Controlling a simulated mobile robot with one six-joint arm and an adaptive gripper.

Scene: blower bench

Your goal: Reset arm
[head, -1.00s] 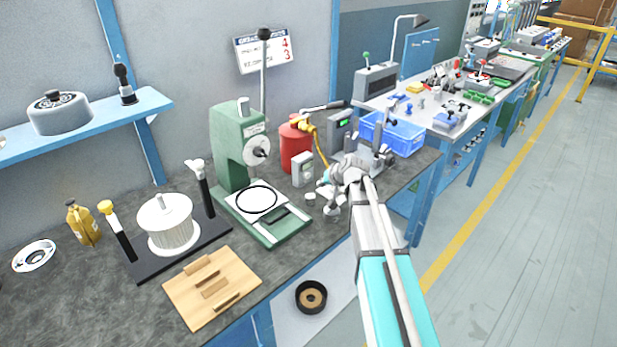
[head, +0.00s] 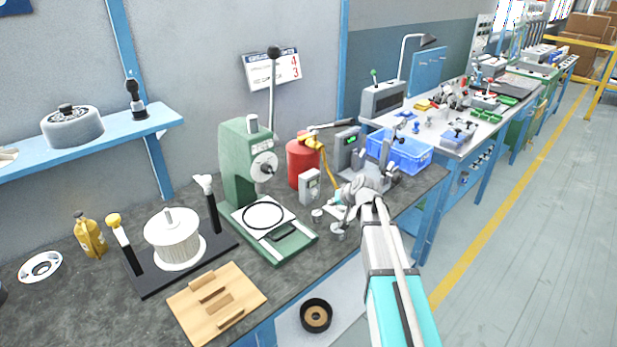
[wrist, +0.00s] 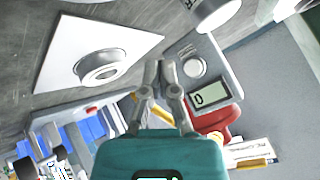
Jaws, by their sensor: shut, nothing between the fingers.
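My gripper (wrist: 158,68) is shut and empty in the wrist view, its fingertips together. In the head view my gripper (head: 338,212) hangs over the right part of the dark bench, right of the green press (head: 242,180), with the arm reaching in from the lower right. In the wrist view a white plate (wrist: 112,43) with a round metal ring (wrist: 100,68) on it lies left of the fingers. A small device with a display (wrist: 210,97) is to their right. My arm partly hides the bench edge in the head view.
A red canister (head: 303,163) and a small grey meter (head: 309,186) stand behind my gripper. A blue bin (head: 410,155) is to the right. A fan rotor on a black stand (head: 172,238) and a wooden block tray (head: 245,283) are left. The floor at right is clear.

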